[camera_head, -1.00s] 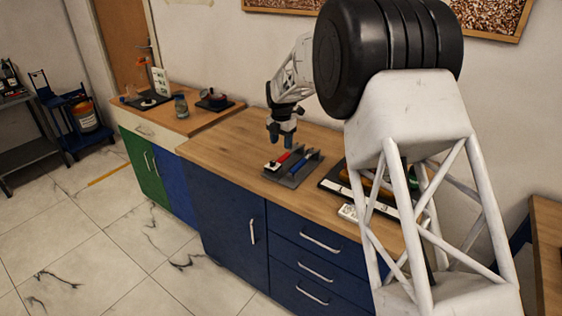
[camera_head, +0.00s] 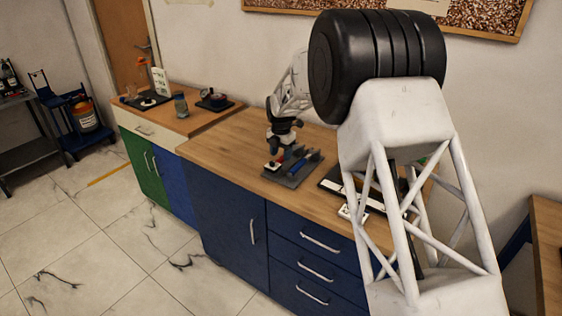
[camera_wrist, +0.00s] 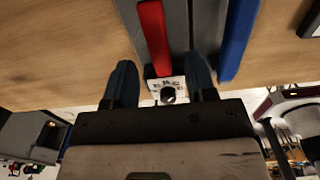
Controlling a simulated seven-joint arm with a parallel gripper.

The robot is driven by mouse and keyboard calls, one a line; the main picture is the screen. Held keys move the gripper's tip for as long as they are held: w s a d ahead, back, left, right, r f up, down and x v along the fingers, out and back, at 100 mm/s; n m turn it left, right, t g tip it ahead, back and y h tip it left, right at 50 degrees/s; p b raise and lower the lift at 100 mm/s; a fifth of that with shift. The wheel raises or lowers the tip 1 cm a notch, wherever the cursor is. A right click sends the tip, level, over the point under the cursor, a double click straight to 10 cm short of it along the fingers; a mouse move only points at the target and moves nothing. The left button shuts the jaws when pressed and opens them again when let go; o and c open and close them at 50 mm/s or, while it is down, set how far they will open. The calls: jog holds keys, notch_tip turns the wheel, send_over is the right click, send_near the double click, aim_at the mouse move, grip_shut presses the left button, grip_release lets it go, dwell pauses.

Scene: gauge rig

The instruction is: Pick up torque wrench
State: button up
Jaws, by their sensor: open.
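A grey holder (camera_head: 291,182) lies on the wooden worktop. On it are a red-handled tool (camera_wrist: 153,36) and a blue-handled tool (camera_head: 301,166), side by side; the blue handle also shows in the wrist view (camera_wrist: 237,38). I cannot tell for sure which is the torque wrench. A small white block (camera_wrist: 165,88) with a dark round hole is at the near end of the red handle. My gripper (camera_wrist: 162,78) is open, its two blue fingers on either side of the red handle's near end. In the head view my gripper (camera_head: 283,155) is low over the holder and hides most of the red tool.
A dark tray (camera_head: 332,184) with a white edge and a small white socket-like piece (camera_head: 350,212) lie to the right on the worktop. The worktop left of the holder is clear.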

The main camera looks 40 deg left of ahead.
jog(key=shift+f, duration=1.05)
grip_shut()
